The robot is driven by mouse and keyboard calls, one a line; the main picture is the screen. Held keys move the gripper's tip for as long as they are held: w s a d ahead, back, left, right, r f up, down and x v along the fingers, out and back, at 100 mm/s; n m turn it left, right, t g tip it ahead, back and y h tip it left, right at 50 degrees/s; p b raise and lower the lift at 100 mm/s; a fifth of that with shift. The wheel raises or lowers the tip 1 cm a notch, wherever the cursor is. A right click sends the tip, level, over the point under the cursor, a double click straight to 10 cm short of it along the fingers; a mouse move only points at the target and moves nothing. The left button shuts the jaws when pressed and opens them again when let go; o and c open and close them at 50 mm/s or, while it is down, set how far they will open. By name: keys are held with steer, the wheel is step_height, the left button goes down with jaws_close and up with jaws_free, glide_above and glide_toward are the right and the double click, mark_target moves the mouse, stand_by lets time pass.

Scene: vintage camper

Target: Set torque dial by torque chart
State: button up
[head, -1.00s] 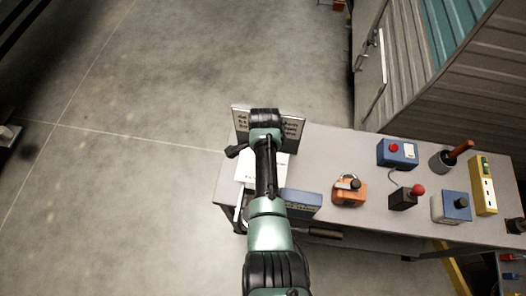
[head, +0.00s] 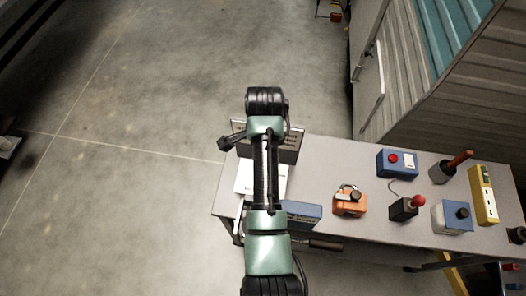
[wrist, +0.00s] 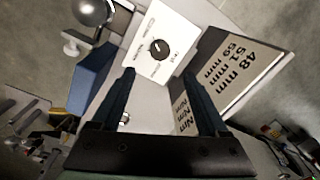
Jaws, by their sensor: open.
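The torque dial is a black round knob (wrist: 160,48) on a white panel (wrist: 178,22) with small markings in the wrist view. The torque chart (wrist: 235,75) is a grey board beside it, with dark lines reading 48 mm, 51 mm and 69 mm and Nm text lower down, partly hidden by a finger. My gripper (wrist: 160,75) is open and empty, its fingertips below the knob in the picture and apart from it. In the head view my arm covers the knob and the middle of the chart (head: 291,148); part of the white panel (head: 246,180) shows.
On the bench (head: 330,155), right of my arm, stand a blue box (head: 300,211), an orange device (head: 349,203), a red-knobbed lever (head: 404,208), a blue red-button box (head: 397,164) and a yellow power strip (head: 484,195). A bright metal ball (wrist: 93,10) is near the panel.

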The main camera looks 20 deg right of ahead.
steer(key=shift+r, duration=1.25)
